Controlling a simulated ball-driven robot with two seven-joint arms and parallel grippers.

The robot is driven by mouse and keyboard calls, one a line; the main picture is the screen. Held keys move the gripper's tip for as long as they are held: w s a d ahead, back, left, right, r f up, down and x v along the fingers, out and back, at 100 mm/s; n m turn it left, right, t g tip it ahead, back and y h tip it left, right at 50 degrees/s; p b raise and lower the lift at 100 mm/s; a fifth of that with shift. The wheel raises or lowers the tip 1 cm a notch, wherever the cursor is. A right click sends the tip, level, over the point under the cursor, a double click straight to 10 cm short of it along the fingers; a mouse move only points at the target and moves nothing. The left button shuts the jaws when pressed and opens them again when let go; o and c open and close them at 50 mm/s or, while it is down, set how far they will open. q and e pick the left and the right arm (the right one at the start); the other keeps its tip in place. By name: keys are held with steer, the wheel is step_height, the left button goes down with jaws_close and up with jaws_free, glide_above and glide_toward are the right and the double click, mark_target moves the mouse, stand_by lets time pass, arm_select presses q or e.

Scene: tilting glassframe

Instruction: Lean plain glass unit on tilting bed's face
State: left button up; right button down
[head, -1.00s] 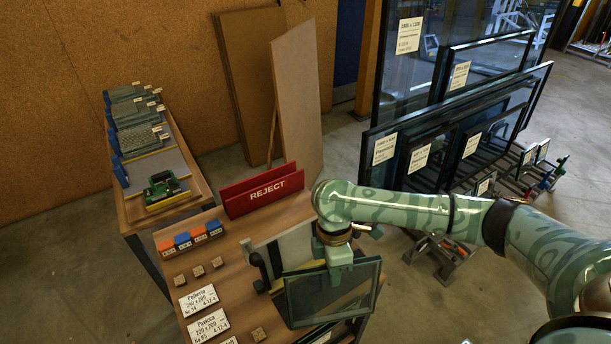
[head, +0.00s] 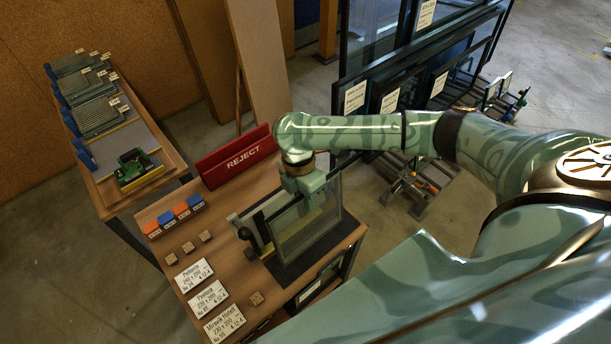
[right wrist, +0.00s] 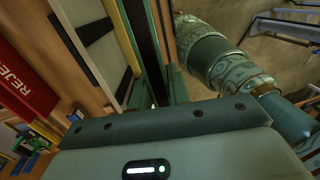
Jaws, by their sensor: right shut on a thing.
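The glass unit (head: 310,232), a clear pane with a dark edge, stands close to upright above the black base of the tilting bed in the head view. My right gripper (head: 308,197) is shut on its upper edge. The tilting bed (head: 262,208), with a pale face, is just behind and left of the unit. The right wrist view shows the bed's pale face with black strips (right wrist: 85,45) beside the unit's dark edge (right wrist: 141,40). Whether the unit touches the face or base is unclear. My left gripper is out of view.
A black knobbed lever (head: 249,236) stands left of the unit. A red REJECT holder (head: 240,158) is behind it on the bench. Label cards (head: 208,298), wooden cubes (head: 188,247) and coloured blocks (head: 166,218) lie left. Large glass units stand in a rack (head: 410,185) behind.

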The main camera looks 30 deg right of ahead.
steer(key=shift+w+a+f+b, duration=0.15)
steer(key=shift+w+f+b, duration=0.15)
steer(key=shift+w+b, duration=0.25)
steer(key=w+a+f+b, duration=0.1)
steer(key=w+f+b, duration=0.4)
steer(key=w, duration=0.3)
steer(key=shift+b, duration=0.3)
steer(key=shift+s+f, duration=0.15)
steer(key=shift+f, duration=0.35)
stand_by(0.6)
steer(key=c, duration=1.3)
jaws_free()
steer(key=shift+o, duration=0.2)
steer(key=shift+s, duration=0.1)
